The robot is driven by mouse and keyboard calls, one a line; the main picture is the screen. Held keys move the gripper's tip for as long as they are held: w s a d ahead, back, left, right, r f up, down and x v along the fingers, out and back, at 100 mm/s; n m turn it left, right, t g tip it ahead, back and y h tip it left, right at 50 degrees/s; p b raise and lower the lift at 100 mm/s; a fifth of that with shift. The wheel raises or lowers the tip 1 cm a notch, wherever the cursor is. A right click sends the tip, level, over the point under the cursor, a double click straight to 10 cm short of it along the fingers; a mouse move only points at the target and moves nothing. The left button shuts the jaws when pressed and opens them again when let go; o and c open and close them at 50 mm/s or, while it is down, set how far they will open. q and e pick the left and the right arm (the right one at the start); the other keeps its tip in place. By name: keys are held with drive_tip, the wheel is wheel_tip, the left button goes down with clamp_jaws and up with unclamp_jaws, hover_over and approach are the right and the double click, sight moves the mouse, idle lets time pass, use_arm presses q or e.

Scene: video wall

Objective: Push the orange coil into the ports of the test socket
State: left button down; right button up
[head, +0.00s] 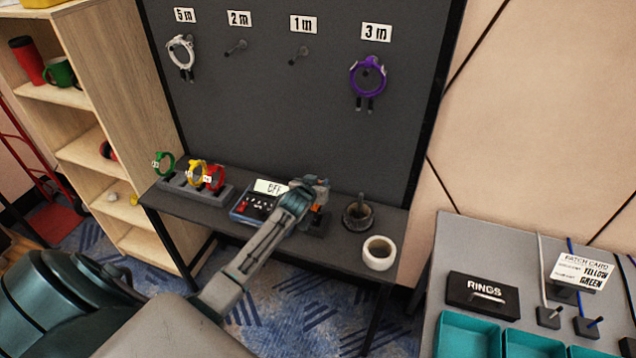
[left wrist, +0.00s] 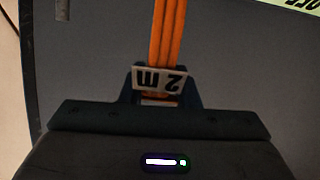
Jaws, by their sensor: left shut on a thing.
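The orange coil shows in the left wrist view (left wrist: 167,32) as orange strands with a white "2 m" tag, upside down in the picture. My left gripper (head: 309,187) is shut on it at the tag. In the head view only a little of the coil (head: 323,183) shows beside the gripper, above the dark bench. The tester (head: 245,207), with a lit display reading "OFF" and red buttons, sits just left of the gripper. My forearm and gripper hide part of it and the socket area, so I cannot tell whether the coil's ends touch any ports. My right gripper is out of view.
A rack (head: 207,197) with green, yellow and red coils stands left on the bench. A dark round holder (head: 357,216) and a white roll (head: 379,253) stand right. A pegboard (head: 270,110) rises behind, with white and purple coils hanging. A grey table (head: 450,240) is at right.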

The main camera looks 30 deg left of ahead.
use_arm(q)
drive_tip(key=shift+f, duration=0.1)
drive_tip(key=shift+f, duration=0.1)
idle(0.5)
drive_tip(key=shift+f+b, duration=0.35)
drive_tip(key=shift+f, duration=0.35)
drive_tip(key=shift+f+b, duration=0.25)
drive_tip(key=shift+b, duration=0.05)
idle(0.5)
drive_tip(key=shift+f, duration=0.2)
